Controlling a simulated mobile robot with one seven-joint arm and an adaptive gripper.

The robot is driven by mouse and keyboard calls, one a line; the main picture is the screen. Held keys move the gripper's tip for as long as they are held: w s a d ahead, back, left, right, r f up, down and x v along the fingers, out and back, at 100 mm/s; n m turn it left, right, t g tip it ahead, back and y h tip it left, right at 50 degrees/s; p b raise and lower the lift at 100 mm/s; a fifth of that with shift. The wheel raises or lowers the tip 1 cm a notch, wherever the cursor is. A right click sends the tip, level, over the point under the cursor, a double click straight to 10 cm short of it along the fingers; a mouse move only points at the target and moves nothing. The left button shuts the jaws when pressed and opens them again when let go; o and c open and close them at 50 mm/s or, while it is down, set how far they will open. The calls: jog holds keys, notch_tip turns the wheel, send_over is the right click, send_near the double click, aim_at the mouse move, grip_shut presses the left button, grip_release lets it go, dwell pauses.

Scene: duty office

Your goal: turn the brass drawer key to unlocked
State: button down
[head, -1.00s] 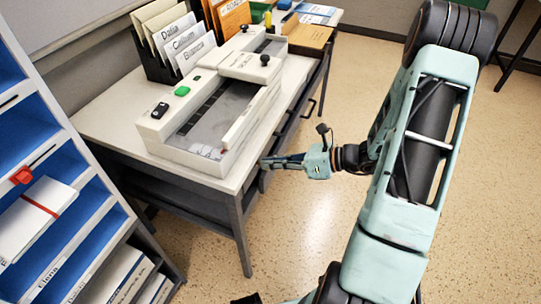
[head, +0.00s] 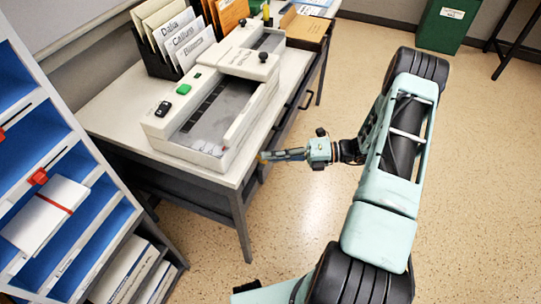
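My gripper (head: 264,156) is at the front edge of the white-topped desk (head: 108,116), near its right front corner, pointing left at the dark drawer front (head: 282,131). It is seen from the side and is small, so I cannot tell whether its fingers are open or shut. The brass key cannot be made out. A small yellowish spot shows at the fingertips, but I cannot tell whether it is the key or part of the gripper. The drawer with its dark handle (head: 306,97) looks closed.
A grey-white machine (head: 226,128) with a green button (head: 184,89) stands on the desk. Behind it is a black file rack (head: 152,66) with labelled folders. A blue-and-white shelf unit (head: 92,182) stands at left. A green bin (head: 447,25) is at the back. The floor at right is clear.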

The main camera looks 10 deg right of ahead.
jog(key=shift+f+m+y+b, duration=0.2)
jog(key=shift+m+y+b, duration=0.3)
jog(key=shift+m, duration=1.3)
jog(key=c, duration=2.2)
grip_release()
jog(key=shift+o, duration=0.2)
jog(key=v, duration=1.2)
jog(key=shift+f, duration=0.25)
